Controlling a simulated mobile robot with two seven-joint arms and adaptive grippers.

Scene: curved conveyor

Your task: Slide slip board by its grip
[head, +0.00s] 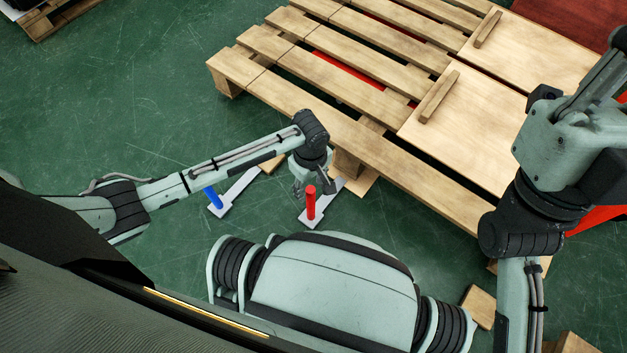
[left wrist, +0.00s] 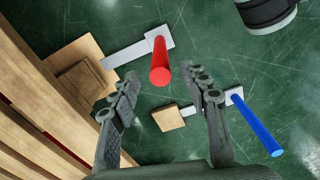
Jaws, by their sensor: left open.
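Two grey strips with upright grips lie at the pallet's near side. The red grip (head: 310,203) stands on a strip (head: 338,190) joined to a wooden board (head: 352,178) that runs partly under the pallet. The blue grip (head: 214,199) stands on the strip to its left, with a small wooden end. My left gripper (head: 313,184) is open and empty, close above and beside the red grip. In the left wrist view the red grip (left wrist: 160,62) shows ahead, between the spread fingers (left wrist: 158,106); the blue grip (left wrist: 256,126) is outside them, to the right.
A slatted wooden pallet (head: 330,120) carries two plywood panels (head: 480,130) with wooden bars. My right arm (head: 560,150) rises at the right; its gripper's jaws cannot be made out. A wooden block (head: 479,305) lies low right.

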